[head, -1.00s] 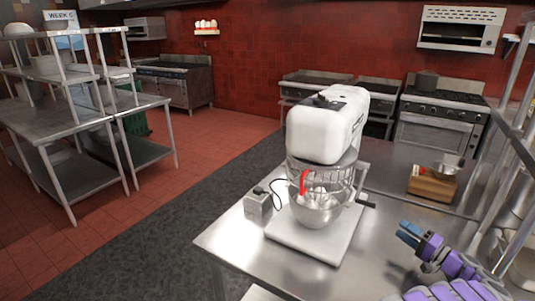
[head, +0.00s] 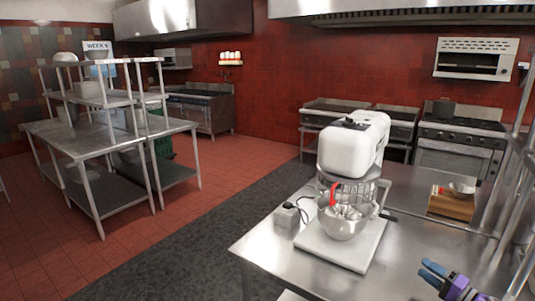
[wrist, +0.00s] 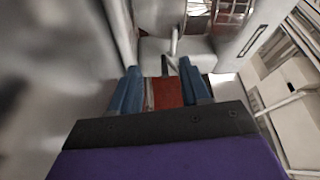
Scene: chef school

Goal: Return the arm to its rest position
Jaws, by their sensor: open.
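My gripper (head: 434,278) is at the lower right of the head view, with blue fingers and a purple arm behind it. It is over the steel counter (head: 290,245), to the right of the stand mixer. In the wrist view the two blue fingers of my gripper (wrist: 160,90) are apart, with nothing between them. Most of my arm is outside the head view.
A white stand mixer (head: 350,150) with a metal bowl (head: 345,227) stands on the counter. A small grey box (head: 287,217) is beside it. Steel shelving (head: 515,220) borders the right. Open floor lies left.

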